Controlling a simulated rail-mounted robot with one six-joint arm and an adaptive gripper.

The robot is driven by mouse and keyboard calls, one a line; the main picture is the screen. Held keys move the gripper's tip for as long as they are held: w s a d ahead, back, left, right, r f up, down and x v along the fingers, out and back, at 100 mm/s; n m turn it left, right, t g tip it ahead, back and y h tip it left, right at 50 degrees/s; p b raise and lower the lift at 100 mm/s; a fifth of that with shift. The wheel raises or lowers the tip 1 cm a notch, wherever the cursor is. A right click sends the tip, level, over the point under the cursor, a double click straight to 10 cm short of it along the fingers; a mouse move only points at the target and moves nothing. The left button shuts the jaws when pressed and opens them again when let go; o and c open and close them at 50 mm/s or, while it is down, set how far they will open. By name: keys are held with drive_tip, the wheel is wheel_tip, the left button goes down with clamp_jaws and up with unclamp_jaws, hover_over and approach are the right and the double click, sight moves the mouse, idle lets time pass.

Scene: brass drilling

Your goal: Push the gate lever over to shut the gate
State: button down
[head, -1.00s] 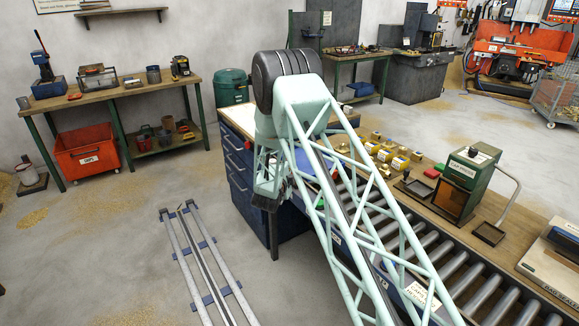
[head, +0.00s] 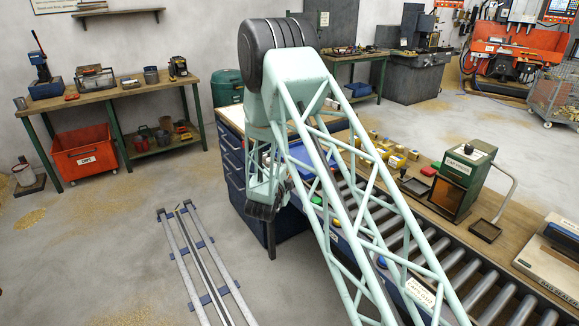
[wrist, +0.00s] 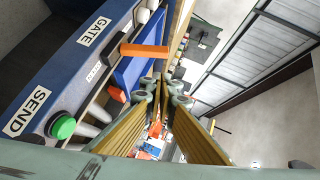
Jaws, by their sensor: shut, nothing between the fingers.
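The orange gate lever (wrist: 145,50) shows in the wrist view, sticking out from the blue panel beside the white GATE label (wrist: 93,31). My gripper (wrist: 162,88) is shut and empty; its tips are just below and right of the lever in this picture. I cannot tell whether they touch it. The lever cannot be made out there. The gate itself cannot be clearly told apart in either view.
A green button (wrist: 62,126) sits by the SEND label (wrist: 27,112) on the same panel. The roller conveyor (head: 440,255) runs behind my arm. A green cap press (head: 462,180) stands beyond it. Open floor lies left of the blue cabinet (head: 232,170).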

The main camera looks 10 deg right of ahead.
drive_tip(key=shift+v, duration=1.7)
drive_tip(key=shift+r, duration=0.1)
drive_tip(key=shift+r, duration=0.1)
drive_tip(key=s+a+r+n+g+y, duration=0.1)
drive_tip(key=s+r+n+y, duration=0.15)
drive_tip(key=r, duration=0.55)
drive_tip(key=s+r+n+g+y, duration=0.1)
drive_tip(key=s+r+n, duration=0.15)
drive_tip(key=r, duration=0.45)
drive_tip(key=s+r+n+g+y, duration=0.1)
drive_tip(key=s+r+n, duration=0.2)
drive_tip(key=s+r, duration=0.4)
drive_tip(key=s+r+n+g+y, duration=0.2)
drive_tip(key=s+r, duration=0.2)
drive_tip(key=s, duration=0.6)
drive_tip(key=s+d+r+n+g, duration=0.1)
drive_tip(key=s+d+n+g, duration=0.1)
drive_tip(key=s, duration=1.4)
drive_tip(key=s+d+r+n+g, duration=0.1)
drive_tip(key=s+d+n, duration=0.3)
drive_tip(key=s, duration=1.2)
drive_tip(key=s+d+r+n+g+h, duration=0.1)
drive_tip(key=s+d+r+n+g, duration=0.1)
drive_tip(key=s, duration=1.5)
drive_tip(key=d+n, duration=0.1)
drive_tip(key=d, duration=0.1)
drive_tip(key=shift+d+r+n+g, duration=0.3)
drive_tip(key=shift+r, duration=0.1)
